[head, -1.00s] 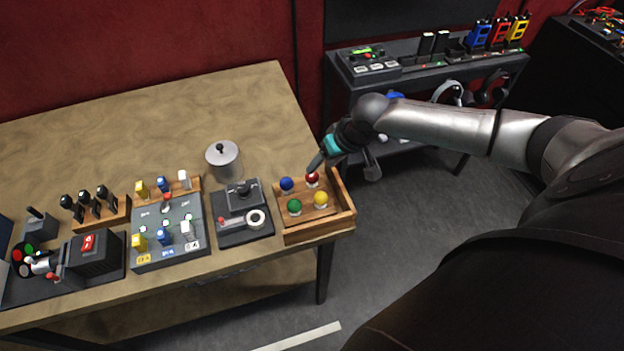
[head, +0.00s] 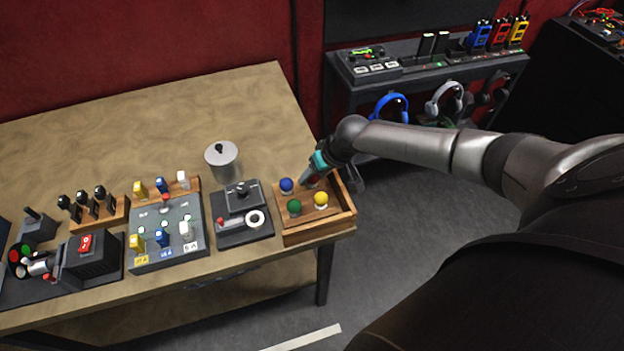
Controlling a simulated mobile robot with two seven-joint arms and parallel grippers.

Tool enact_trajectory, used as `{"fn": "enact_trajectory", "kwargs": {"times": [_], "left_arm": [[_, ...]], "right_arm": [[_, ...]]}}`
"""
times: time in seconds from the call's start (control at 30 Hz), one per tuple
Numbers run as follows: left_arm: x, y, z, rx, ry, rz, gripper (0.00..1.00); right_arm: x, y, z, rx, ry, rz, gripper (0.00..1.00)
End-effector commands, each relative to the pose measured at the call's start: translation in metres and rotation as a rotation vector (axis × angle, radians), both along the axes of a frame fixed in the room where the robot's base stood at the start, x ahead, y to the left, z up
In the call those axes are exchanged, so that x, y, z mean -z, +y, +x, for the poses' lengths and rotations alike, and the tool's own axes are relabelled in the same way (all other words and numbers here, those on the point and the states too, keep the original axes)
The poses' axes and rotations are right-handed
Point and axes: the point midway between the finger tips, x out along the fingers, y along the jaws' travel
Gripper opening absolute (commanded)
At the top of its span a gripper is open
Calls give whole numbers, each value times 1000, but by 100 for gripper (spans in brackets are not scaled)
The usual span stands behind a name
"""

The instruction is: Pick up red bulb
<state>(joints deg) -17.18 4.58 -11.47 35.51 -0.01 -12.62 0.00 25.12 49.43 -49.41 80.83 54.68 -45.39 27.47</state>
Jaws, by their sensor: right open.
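The red bulb (head: 314,183) is in the wooden tray (head: 318,232) at the right end of the table, mostly hidden behind my right gripper. My right gripper (head: 306,183) is open, with its fingers lowered at the red bulb; I cannot tell whether they touch it. A blue bulb (head: 286,185) is just left of the fingers. A green bulb (head: 294,206) and a yellow bulb (head: 321,198) sit nearer the tray's front. My left gripper is not in view.
A switch board (head: 167,235) is further left. The back of the table (head: 180,120) is clear. A shelf with headphones (head: 390,106) stands behind my right arm.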

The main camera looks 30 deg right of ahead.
Motion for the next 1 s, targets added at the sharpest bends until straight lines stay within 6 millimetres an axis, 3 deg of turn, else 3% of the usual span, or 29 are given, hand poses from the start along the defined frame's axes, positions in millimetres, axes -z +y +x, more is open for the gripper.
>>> {"fn": "enact_trajectory", "kwargs": {"times": [0.07, 0.6, 1.0], "left_arm": [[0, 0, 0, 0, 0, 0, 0], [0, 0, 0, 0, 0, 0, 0], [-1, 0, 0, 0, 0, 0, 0]], "right_arm": [[0, 0, 0, 0, 0, 0, 58], [0, 0, 0, 0, 0, 0, 0], [-4, -1, 0, 0, -1, 0, 0]]}}
